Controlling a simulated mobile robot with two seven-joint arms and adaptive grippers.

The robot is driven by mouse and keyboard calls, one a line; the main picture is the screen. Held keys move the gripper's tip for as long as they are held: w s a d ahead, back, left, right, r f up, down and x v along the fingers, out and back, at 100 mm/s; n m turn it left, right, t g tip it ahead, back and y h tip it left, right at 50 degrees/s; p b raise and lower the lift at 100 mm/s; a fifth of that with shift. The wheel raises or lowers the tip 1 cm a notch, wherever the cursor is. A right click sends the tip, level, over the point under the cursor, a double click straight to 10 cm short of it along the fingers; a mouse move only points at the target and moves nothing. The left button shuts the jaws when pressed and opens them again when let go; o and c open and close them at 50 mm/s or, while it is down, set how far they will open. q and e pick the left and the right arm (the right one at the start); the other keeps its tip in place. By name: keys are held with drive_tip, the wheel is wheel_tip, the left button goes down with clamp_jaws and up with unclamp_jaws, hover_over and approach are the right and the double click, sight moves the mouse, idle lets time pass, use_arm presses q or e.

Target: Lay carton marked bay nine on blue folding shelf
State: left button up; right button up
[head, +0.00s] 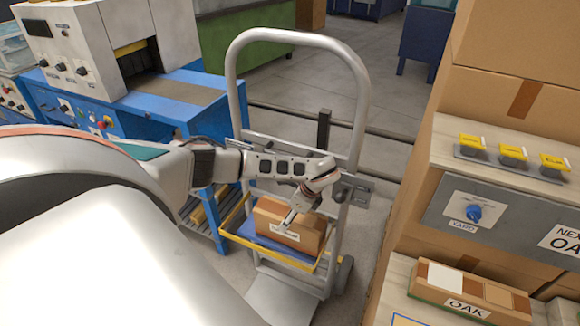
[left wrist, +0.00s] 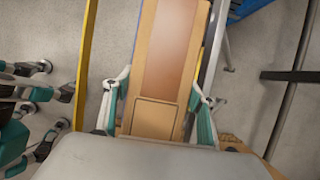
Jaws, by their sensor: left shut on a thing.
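A brown carton (head: 288,222) with a white label, too small to read, is at the hand truck, over the blue folding shelf (head: 262,241) with its yellow rim. My left gripper (head: 300,203) reaches down from above and is shut on the carton. In the left wrist view the carton (left wrist: 172,50) lies lengthwise between the two teal-padded fingers (left wrist: 160,92). I cannot tell whether the carton's underside touches the shelf. The carton and gripper hide part of the shelf. My right gripper is not in view.
The grey hand truck (head: 363,110) frame rises behind the carton. A blue machine bench (head: 190,115) stands to the left. At right are stacked cartons, a panel with yellow tags, and a carton marked OAK (head: 450,284). Floor is open behind.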

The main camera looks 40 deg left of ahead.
use_arm(q)
drive_tip(key=shift+f, duration=0.1)
drive_tip(key=o, duration=1.5)
drive_tip(key=shift+f, duration=0.1)
drive_tip(key=p+v, duration=0.1)
drive_tip(key=v, duration=1)
drive_tip(key=shift+a+p, duration=0.15)
drive_tip(key=shift+p, duration=0.15)
drive_tip(key=shift+d+r, duration=0.25)
drive_tip(key=shift+r, duration=0.45)
